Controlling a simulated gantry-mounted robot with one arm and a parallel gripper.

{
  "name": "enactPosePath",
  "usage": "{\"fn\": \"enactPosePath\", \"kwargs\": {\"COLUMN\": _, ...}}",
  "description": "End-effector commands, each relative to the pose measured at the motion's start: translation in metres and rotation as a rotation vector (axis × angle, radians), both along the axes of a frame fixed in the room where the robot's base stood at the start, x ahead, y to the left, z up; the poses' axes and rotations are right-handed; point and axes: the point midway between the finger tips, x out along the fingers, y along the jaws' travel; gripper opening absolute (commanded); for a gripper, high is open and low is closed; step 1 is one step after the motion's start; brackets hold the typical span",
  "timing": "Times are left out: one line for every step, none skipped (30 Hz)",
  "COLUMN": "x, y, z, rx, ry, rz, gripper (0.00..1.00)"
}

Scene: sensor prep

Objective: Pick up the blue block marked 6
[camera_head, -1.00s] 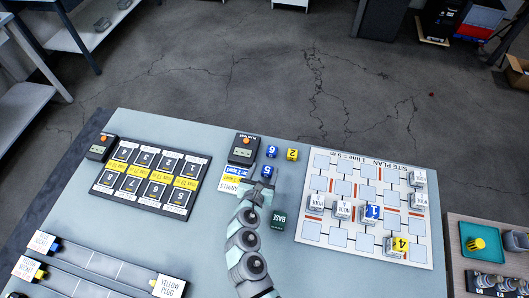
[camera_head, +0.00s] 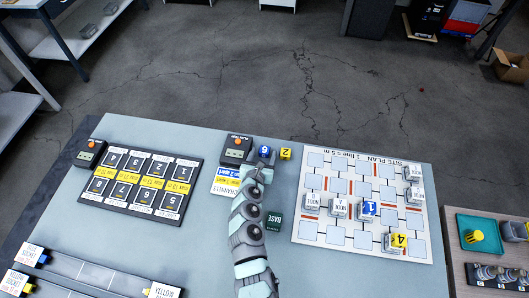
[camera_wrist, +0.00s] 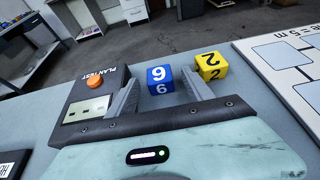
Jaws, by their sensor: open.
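The blue block marked 6 (camera_wrist: 161,80) sits on the table in the wrist view, just ahead of and between the fingers of my open, empty gripper (camera_wrist: 163,90). In the head view the same blue block (camera_head: 264,151) shows near the table's far edge, partly hidden by my gripper (camera_head: 263,160). A yellow block marked 2 (camera_wrist: 211,66) stands close to its right, beyond my right finger, and also shows in the head view (camera_head: 286,153).
A dark box with an orange button (camera_wrist: 88,103) stands close beside my left finger. The site plan board (camera_head: 308,228) with several blocks lies to the right. A black numbered board (camera_head: 118,204) lies to the left. A green BASE block (camera_head: 273,222) is beside my arm.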

Motion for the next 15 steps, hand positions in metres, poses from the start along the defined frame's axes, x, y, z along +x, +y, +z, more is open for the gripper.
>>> {"fn": "enactPosePath", "kwargs": {"x": 0.0017, "y": -0.0007, "z": -0.0019, "rx": 0.000, "ry": 0.001, "rz": -0.001, "gripper": 0.60}}
{"fn": "enactPosePath", "kwargs": {"x": 0.0020, "y": -0.0005, "z": -0.0019, "rx": 0.000, "ry": 0.001, "rz": 0.000, "gripper": 0.60}}
{"fn": "enactPosePath", "kwargs": {"x": 0.0020, "y": -0.0004, "z": -0.0016, "rx": 0.000, "ry": 0.001, "rz": 0.000, "gripper": 0.60}}
{"fn": "enactPosePath", "kwargs": {"x": 0.0018, "y": -0.0003, "z": -0.0015, "rx": 0.000, "ry": 0.001, "rz": 0.000, "gripper": 0.60}}
{"fn": "enactPosePath", "kwargs": {"x": 0.0017, "y": -0.0003, "z": -0.0013, "rx": 0.000, "ry": 0.001, "rz": 0.000, "gripper": 0.60}}
{"fn": "enactPosePath", "kwargs": {"x": 0.0017, "y": -0.0003, "z": -0.0011, "rx": 0.000, "ry": 0.001, "rz": 0.000, "gripper": 0.60}}
{"fn": "enactPosePath", "kwargs": {"x": 0.0017, "y": -0.0003, "z": -0.0010, "rx": 0.000, "ry": 0.001, "rz": 0.000, "gripper": 0.60}}
{"fn": "enactPosePath", "kwargs": {"x": 0.0017, "y": -0.0003, "z": -0.0010, "rx": 0.000, "ry": 0.001, "rz": 0.000, "gripper": 0.58}}
{"fn": "enactPosePath", "kwargs": {"x": 0.0018, "y": -0.0002, "z": -0.0009, "rx": 0.000, "ry": 0.001, "rz": 0.000, "gripper": 0.54}}
{"fn": "enactPosePath", "kwargs": {"x": 0.0018, "y": -0.0002, "z": -0.0009, "rx": 0.000, "ry": 0.001, "rz": 0.000, "gripper": 0.52}}
{"fn": "enactPosePath", "kwargs": {"x": 0.0018, "y": -0.0002, "z": -0.0009, "rx": 0.000, "ry": 0.001, "rz": 0.000, "gripper": 0.49}}
{"fn": "enactPosePath", "kwargs": {"x": 0.0018, "y": -0.0002, "z": -0.0009, "rx": 0.000, "ry": 0.001, "rz": 0.000, "gripper": 0.46}}
{"fn": "enactPosePath", "kwargs": {"x": 0.0018, "y": -0.0002, "z": -0.0009, "rx": 0.000, "ry": 0.001, "rz": 0.000, "gripper": 0.44}}
{"fn": "enactPosePath", "kwargs": {"x": 0.0017, "y": -0.0002, "z": -0.0008, "rx": 0.000, "ry": 0.001, "rz": 0.000, "gripper": 0.41}}
{"fn": "enactPosePath", "kwargs": {"x": 0.0017, "y": -0.0001, "z": -0.0008, "rx": 0.001, "ry": 0.001, "rz": 0.000, "gripper": 0.38}}
